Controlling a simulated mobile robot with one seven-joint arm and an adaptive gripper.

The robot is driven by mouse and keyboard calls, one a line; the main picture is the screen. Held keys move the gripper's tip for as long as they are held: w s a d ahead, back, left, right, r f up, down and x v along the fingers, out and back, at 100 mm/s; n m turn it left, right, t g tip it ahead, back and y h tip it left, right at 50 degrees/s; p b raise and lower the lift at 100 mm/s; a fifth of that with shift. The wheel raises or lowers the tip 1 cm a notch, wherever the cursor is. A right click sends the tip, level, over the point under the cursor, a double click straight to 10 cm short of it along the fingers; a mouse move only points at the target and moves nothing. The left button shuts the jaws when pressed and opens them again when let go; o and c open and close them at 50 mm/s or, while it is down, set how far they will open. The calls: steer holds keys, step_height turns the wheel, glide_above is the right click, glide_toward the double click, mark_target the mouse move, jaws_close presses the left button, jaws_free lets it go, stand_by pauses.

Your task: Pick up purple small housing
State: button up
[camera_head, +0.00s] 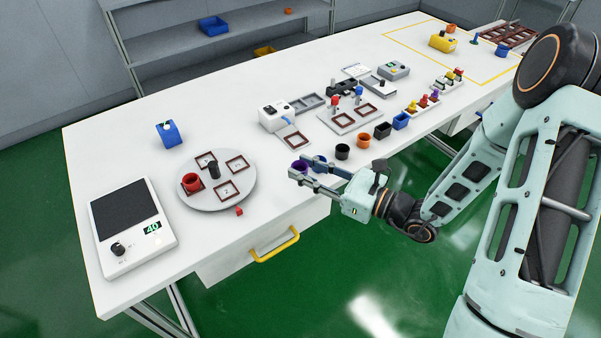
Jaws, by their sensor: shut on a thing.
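The purple small housing (299,167) is a small round cup at the front part of the white table. My gripper (304,169) reaches in from the right, its two fingers pointing left, and is shut on the purple housing. The fingers hide part of the housing. I cannot tell whether the housing touches the table or is held just above it.
A round grey turntable (236,200) with a red cup (191,182) is to the left. Black (342,151), orange (364,140) and other cups stand in a row to the right. A scale-like device (131,222) is at far left. A yellow drawer handle (275,246) juts out below.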

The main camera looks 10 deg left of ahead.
steer(key=s+d+r+p, duration=0.5)
steer(key=s+d+r, duration=0.2)
steer(key=s+d, duration=0.1)
steer(key=shift+s, duration=0.15)
steer(key=shift+a, duration=0.1)
stand_by(0.4)
